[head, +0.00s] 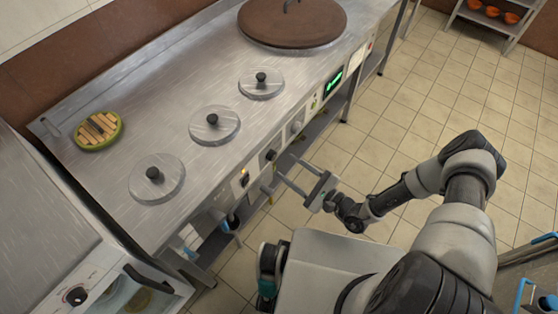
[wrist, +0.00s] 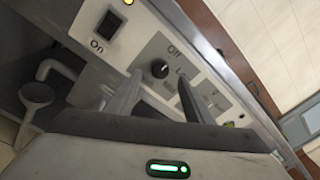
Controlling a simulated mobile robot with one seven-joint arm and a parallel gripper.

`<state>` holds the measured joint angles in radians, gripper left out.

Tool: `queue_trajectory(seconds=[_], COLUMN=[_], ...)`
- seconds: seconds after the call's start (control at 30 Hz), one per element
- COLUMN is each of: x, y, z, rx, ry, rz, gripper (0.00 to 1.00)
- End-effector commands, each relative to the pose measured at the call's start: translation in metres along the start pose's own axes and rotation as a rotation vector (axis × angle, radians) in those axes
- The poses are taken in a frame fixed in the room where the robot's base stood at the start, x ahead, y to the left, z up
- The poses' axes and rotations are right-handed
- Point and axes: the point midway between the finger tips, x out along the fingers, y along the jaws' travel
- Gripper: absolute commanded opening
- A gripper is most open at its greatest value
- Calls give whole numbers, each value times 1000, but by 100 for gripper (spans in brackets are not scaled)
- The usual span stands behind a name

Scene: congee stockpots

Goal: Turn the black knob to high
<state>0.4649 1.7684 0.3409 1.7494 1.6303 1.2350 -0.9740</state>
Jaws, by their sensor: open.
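The black knob (wrist: 159,68) sits on the light front panel of the steel counter, with the word "Off" beside it and partly hidden lettering below. In the head view the knob (head: 270,155) is on the counter's front edge. My gripper (head: 282,167) is open, its two fingers pointing at the panel. In the wrist view my gripper (wrist: 158,82) has one finger on each side of the knob in the picture. The fingers look short of the knob, and I see no contact. The knob's exact pointer setting is too small to tell.
A black switch (wrist: 109,22) marked "On" and a yellow light (head: 243,171) are left of the knob. A grey knob (head: 297,126) and a green display (head: 333,82) are to its right. Lidded pots (head: 212,124) are set in the counter (head: 120,110). The tiled floor is open at right.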

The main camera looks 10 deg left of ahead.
Motion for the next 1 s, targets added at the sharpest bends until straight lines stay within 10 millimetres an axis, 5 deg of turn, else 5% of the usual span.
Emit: queue_trajectory(seconds=[0.3, 0.67, 0.9, 1.0], x=[46, 52, 51, 51], y=[0, 0, 0, 0], z=[0, 0, 0, 0], rx=[-1, 0, 0, 0], ry=[-1, 1, 0, 0], rz=[1, 1, 1, 1], gripper=[47, 47, 10, 6])
